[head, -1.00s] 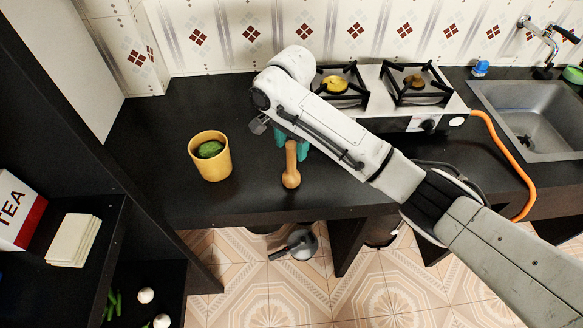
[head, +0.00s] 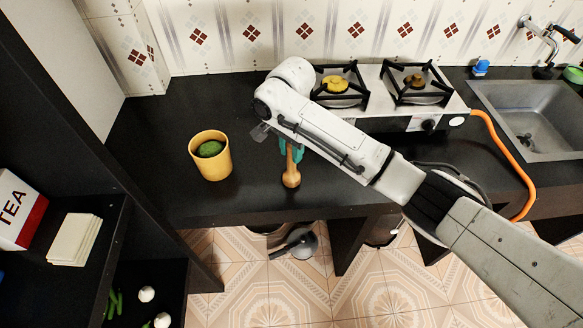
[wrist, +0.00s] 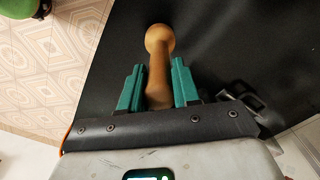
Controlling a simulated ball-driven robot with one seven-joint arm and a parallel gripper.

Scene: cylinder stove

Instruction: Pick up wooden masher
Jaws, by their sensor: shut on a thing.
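The wooden masher (head: 291,178) stands on the black counter near its front edge, its light-brown head low and its handle rising into my gripper. My gripper (head: 291,150) has teal fingers, partly hidden behind my arm in the head view. In the wrist view the masher (wrist: 159,50) lies between the two teal fingers (wrist: 158,90), its rounded end beyond their tips. The fingers are shut on the handle. Whether the masher's lower end still touches the counter is hard to tell.
A yellow pot (head: 211,165) with a green thing inside stands to the left of the masher. A two-burner stove (head: 395,118) with an orange hose (head: 510,160) and a sink (head: 530,115) are to the right. The counter (head: 150,130) is clear at the left back.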

